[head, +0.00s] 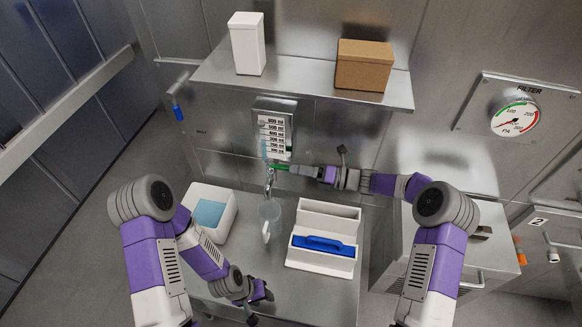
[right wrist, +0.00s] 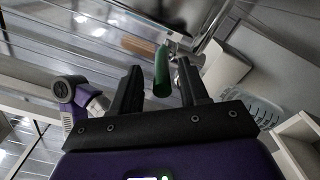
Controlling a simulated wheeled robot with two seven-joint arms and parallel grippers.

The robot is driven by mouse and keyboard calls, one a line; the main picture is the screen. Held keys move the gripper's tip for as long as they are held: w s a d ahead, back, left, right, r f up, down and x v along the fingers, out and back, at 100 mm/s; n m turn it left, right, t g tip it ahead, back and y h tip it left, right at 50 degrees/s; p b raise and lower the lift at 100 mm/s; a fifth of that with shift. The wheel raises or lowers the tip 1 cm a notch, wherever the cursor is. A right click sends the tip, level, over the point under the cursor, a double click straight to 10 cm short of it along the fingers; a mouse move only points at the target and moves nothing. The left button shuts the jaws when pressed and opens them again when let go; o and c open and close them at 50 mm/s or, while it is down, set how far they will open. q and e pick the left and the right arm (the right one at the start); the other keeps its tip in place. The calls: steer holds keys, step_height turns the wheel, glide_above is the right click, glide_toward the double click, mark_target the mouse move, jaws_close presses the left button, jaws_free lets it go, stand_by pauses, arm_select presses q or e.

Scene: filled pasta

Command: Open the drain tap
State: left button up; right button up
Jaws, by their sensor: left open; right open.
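The drain tap (head: 270,174) hangs below a wall-mounted level gauge panel (head: 272,135). Its green handle (head: 282,168) points right, towards my right gripper (head: 297,170). In the right wrist view the green handle (right wrist: 162,72) shows between the two spread fingers of my right gripper (right wrist: 159,84), which is open. I cannot tell whether either finger touches it. My left gripper (head: 254,302) is open and empty, low over the front of the counter.
The steel counter (head: 300,296) holds a white bin (head: 224,228) with blue contents at left. A white divided holder (head: 328,210) with a blue piece (head: 325,245) stands at right. A shelf (head: 300,88) above carries a white box (head: 247,45) and a brown box (head: 364,66).

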steer(key=shift+w+a, duration=0.2)
steer(key=shift+a, duration=0.5)
steer(key=shift+w+a, duration=0.2)
steer(key=shift+a, duration=0.5)
jaws_close()
